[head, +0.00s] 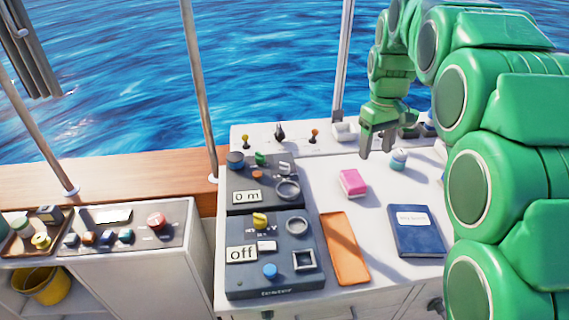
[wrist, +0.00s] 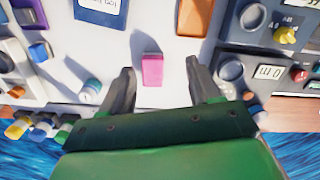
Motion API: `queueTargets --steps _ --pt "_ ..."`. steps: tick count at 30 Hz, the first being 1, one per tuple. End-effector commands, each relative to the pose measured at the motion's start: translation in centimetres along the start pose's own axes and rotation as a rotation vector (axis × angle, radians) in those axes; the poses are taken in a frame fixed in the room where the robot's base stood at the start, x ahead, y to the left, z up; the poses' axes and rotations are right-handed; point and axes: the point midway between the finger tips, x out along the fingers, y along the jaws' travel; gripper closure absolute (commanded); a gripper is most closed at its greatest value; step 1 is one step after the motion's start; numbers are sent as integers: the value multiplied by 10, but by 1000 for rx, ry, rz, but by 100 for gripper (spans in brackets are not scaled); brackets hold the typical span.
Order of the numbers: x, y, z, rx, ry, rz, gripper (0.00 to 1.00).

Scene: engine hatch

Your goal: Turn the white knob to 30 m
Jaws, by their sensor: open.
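The upper dark panel (head: 233,182) on the left of the white counter has a display (head: 247,196) reading "0 m". A small pale, whitish knob (head: 285,168) sits at its upper right, above a grey ring (head: 288,189); its pointer direction is too small to tell. The display is also in the wrist view (wrist: 269,72), upside down. My gripper (head: 376,150) is open and empty above the back of the counter, well to the right of the panel. In the wrist view its fingers (wrist: 158,68) are apart, with the pink block in view between them.
The pink block (head: 352,183), an orange tray (head: 345,250), a blue book (head: 415,230) and a small white-and-teal jar (head: 398,160) are on the counter. A lower panel (head: 233,276) has a display (head: 241,254) reading "off". Metal posts (head: 198,80) rise behind.

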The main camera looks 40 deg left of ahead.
Motion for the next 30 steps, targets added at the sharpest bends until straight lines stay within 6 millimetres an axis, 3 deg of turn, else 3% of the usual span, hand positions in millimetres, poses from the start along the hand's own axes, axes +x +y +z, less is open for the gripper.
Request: queueTargets --steps 6,18,24,30 --pt "16 -23 -60 -124 10 7 38" --pt "48 -84 -157 -348 32 17 38" --pt "67 -120 -196 -452 45 21 38" --pt "80 -143 -216 -515 50 22 38"
